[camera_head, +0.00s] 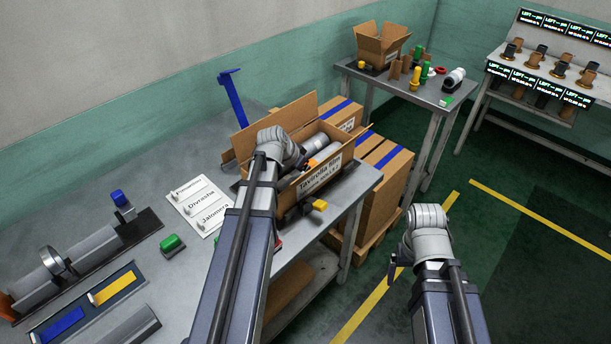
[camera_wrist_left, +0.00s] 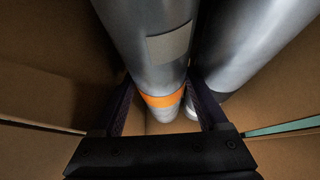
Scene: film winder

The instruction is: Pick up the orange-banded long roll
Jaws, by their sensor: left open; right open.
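The orange-banded long roll (camera_wrist_left: 150,45) is a grey cylinder with an orange band near its lower end and a grey patch higher up. It is inside an open cardboard box (camera_head: 325,180) on the table. In the left wrist view, my left gripper (camera_wrist_left: 164,108) is open, one finger on each side of the roll near the orange band. I cannot tell whether the fingers touch it. In the head view the left arm reaches over the box and hides its fingertips. My right gripper (camera_head: 394,268) is open and empty, low beside the table over the floor.
A second grey roll (camera_wrist_left: 245,50) lies close to the right of the banded one, and the box walls are near. A blue post (camera_head: 233,98) stands behind the box. A label sheet (camera_head: 200,205) and a green-topped block (camera_head: 172,244) lie left on the table.

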